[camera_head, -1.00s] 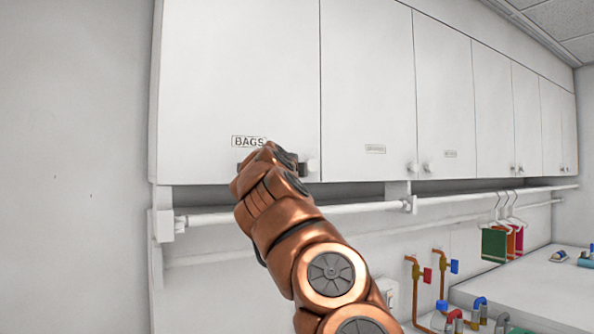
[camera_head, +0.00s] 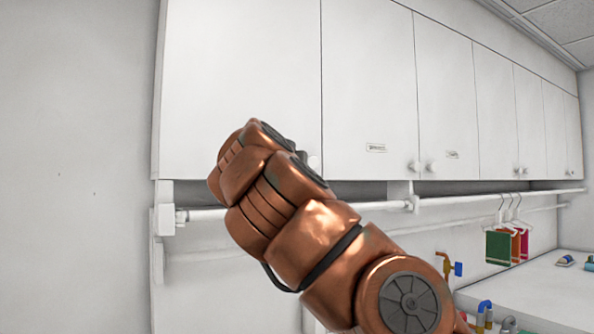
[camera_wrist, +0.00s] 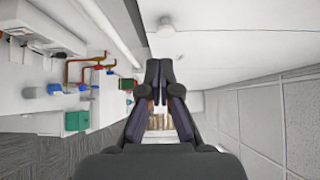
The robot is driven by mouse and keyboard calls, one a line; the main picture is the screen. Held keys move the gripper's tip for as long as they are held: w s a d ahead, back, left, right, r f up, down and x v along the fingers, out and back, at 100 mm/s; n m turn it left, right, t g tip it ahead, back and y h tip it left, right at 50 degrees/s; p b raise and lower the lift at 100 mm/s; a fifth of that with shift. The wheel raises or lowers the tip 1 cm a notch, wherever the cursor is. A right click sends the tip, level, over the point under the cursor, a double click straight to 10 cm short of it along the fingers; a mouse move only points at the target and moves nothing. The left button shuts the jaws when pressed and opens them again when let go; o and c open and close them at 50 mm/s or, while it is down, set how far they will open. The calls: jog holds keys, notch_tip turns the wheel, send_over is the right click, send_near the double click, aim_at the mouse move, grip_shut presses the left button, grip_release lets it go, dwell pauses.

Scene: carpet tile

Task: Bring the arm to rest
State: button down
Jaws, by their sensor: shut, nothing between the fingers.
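My copper-coloured arm crosses the head view from lower right up to the left cabinet door. My gripper is hidden behind the arm's own links there. In the wrist view my gripper (camera_wrist: 158,72) shows its dark fingers drawn together at the tips, with nothing held between them. White wall cabinets (camera_head: 368,85) run along the wall behind the arm, with their doors closed. In the wrist view a round white knob (camera_wrist: 165,27) on a white cabinet face lies beyond the fingertips, apart from them.
A white rail (camera_head: 470,200) runs below the cabinets. Green, orange and red cloths (camera_head: 498,247) hang from it on hangers. A white counter (camera_head: 545,290) stands at lower right, near copper pipes with coloured handles (camera_head: 459,268). The grey wall at left is bare.

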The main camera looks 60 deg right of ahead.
jog(key=shift+a, duration=0.25)
